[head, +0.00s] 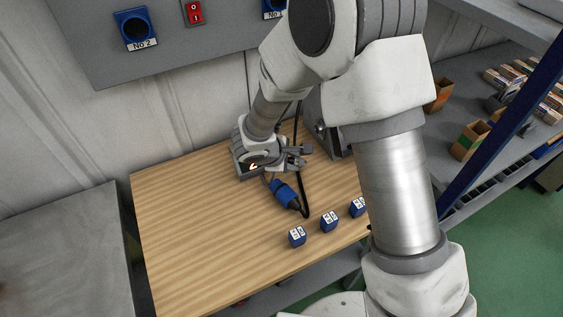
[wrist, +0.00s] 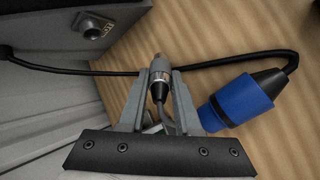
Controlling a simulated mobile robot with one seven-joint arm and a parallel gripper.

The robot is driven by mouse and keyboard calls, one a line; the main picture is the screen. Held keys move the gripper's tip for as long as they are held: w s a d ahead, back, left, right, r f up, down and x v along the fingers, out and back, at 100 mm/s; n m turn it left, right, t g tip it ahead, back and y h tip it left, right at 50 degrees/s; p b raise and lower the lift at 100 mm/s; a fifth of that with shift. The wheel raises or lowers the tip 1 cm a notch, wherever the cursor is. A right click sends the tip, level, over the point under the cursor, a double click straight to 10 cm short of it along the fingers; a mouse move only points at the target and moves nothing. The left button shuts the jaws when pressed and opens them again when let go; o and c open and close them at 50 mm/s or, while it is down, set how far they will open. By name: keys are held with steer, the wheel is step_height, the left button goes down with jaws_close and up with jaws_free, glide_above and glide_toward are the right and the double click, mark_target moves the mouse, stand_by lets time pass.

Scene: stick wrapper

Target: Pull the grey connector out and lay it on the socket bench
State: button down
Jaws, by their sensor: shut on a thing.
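My gripper (wrist: 158,88) is shut on the grey connector (wrist: 159,70), a small silver-grey plug with a black collar, held between the fingertips. Its tip points away from my gripper, with wood behind it and no socket around it. A grey lead runs back from it between the fingers. A grey socket (wrist: 93,26) on a dark housing is apart from it, at the upper left of the wrist view. In the head view my gripper (head: 302,157) is over the back of the wooden bench (head: 190,225); the connector is too small to make out there.
A blue plug (wrist: 240,100) on a black cable lies right of my gripper; it also shows in the head view (head: 284,193). The cable passes behind the connector. Three blue numbered blocks, one here (head: 297,237), stand at the front edge. The bench's left side is clear.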

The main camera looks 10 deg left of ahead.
mark_target(304, 161)
steer(key=w+d, duration=0.1)
steer(key=w+d+f, duration=0.1)
steer(key=d, duration=0.1)
steer(key=shift+f+b, duration=0.35)
steer(key=shift+b, duration=0.45)
steer(key=c, duration=0.5)
jaws_free()
steer(key=p+v, duration=0.2)
steer(key=v, duration=1.5)
steer(key=shift+s+r, duration=0.15)
steer(key=shift+r, duration=0.1)
